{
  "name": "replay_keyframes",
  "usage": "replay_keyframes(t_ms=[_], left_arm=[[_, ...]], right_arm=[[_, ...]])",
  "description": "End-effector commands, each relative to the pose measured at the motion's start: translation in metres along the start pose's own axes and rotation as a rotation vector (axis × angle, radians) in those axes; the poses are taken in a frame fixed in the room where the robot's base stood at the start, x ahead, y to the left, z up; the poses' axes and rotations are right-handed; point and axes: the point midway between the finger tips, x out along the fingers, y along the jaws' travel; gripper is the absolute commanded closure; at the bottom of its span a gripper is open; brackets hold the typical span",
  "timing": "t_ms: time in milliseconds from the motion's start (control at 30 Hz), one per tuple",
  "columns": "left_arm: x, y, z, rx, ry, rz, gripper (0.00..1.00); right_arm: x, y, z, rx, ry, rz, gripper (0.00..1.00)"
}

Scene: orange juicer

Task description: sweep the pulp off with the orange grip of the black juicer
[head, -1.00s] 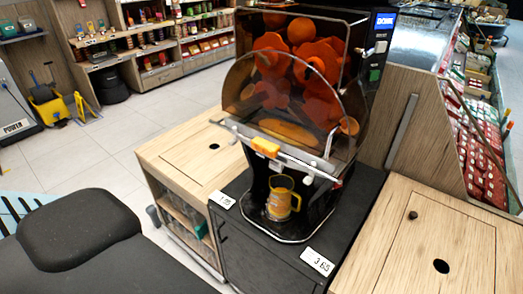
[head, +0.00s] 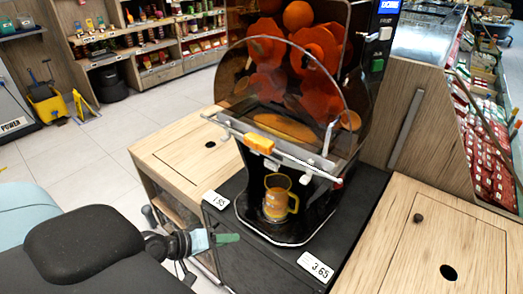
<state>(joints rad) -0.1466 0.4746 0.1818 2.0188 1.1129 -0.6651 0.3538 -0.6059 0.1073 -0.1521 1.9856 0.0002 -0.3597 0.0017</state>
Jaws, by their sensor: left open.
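The black juicer (head: 318,215) stands on a dark counter in the middle of the head view, with a clear curved cover over orange drums. Its orange grip (head: 259,143) sits on a metal bar across the front, below the cover. A yellow jug (head: 277,198) stands under the bar in the juicer's bay. I cannot make out pulp clearly. My left gripper (head: 228,239) is open at the lower left, low in front of the counter, apart from the grip and empty. My right gripper is not in view.
Price tags (head: 315,266) lie on the dark counter's front edge. Wooden cabinets (head: 440,235) flank the juicer on the right and left. A tiled floor (head: 85,155) is open at the left. Shelves (head: 155,50) stand behind.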

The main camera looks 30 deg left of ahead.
Motion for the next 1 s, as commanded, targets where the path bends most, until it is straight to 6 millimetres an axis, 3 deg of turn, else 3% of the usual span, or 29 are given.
replay_keyframes(t_ms=[33,200,400,600,800,1000], left_arm=[[0.0,0.013,-0.023,-0.047,-0.002,0.051,0.56],[-0.019,0.075,-0.088,-0.21,-0.049,0.25,0.56],[-0.06,0.149,-0.139,-0.329,-0.154,0.468,0.56],[-0.091,0.19,-0.158,-0.369,-0.233,0.582,0.56],[-0.097,0.196,-0.16,-0.376,-0.247,0.6,0.56],[-0.09,0.202,-0.16,-0.375,-0.246,0.601,0.56]], right_arm=[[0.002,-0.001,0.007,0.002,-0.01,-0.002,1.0],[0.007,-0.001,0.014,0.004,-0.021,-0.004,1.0],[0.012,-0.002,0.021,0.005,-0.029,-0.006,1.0],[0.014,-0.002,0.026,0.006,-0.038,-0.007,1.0],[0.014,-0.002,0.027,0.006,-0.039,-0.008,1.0],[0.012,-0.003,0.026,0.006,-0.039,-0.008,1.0]])
